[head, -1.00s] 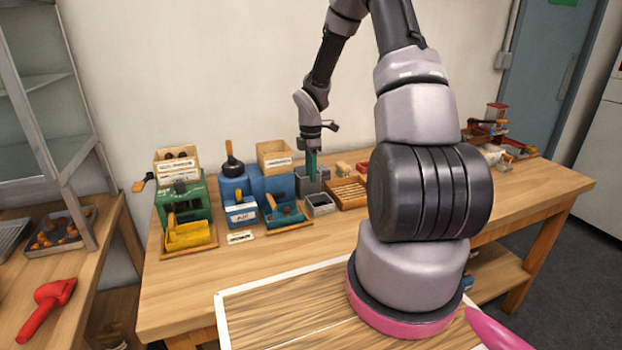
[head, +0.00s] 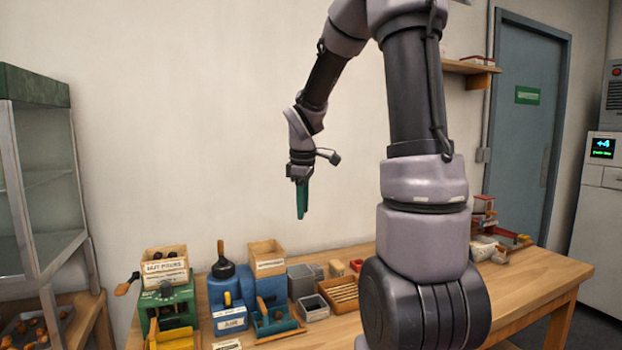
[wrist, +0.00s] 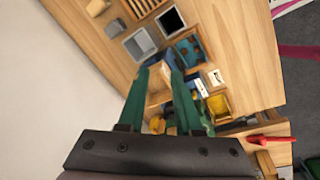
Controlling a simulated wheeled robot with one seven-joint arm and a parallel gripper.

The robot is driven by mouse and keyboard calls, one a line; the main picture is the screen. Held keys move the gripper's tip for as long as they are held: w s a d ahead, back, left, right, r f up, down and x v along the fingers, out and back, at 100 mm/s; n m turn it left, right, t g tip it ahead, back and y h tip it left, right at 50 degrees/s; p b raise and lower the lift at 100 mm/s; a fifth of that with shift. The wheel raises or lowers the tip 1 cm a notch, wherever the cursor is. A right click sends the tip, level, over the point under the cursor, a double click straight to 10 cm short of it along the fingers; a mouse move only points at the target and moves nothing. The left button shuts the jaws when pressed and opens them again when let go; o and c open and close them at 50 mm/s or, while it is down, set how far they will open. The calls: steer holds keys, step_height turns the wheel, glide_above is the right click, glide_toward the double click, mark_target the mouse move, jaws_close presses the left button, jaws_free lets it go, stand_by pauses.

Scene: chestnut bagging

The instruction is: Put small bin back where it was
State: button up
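A small grey open bin (head: 314,309) with a dark inside stands upright on the workbench in the head view. It also shows in the wrist view (wrist: 171,20). A taller grey bin (head: 300,281) stands just behind it, and appears as a light grey open box (wrist: 140,45) in the wrist view. I cannot tell for certain which of the two the task means. My gripper (head: 301,216) hangs in the air well above the bench, its green fingers pointing down. In the wrist view my gripper (wrist: 167,70) has its fingers apart with nothing between them.
A slatted wooden tray (head: 341,294) lies right of the bins. A blue machine (head: 229,288) and a green machine (head: 168,303) with wooden hoppers stand to the left. The wall is behind. The bench's right part looks mostly clear.

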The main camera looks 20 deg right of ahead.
steer(key=s+a+r+m+t+y, duration=0.1)
steer(key=s+a+r+m+t, duration=0.1)
steer(key=s+r+m, duration=0.4)
steer(key=s+a+r+m+t+y, duration=0.1)
steer(key=s+a+r+m+t, duration=0.2)
steer(key=s, duration=1)
step_height(320, 180, up, 4)
steer(key=m, duration=0.5)
steer(key=shift+s+a+y, duration=0.25)
steer(key=shift+a+y, duration=0.15)
steer(key=shift+f, duration=0.1)
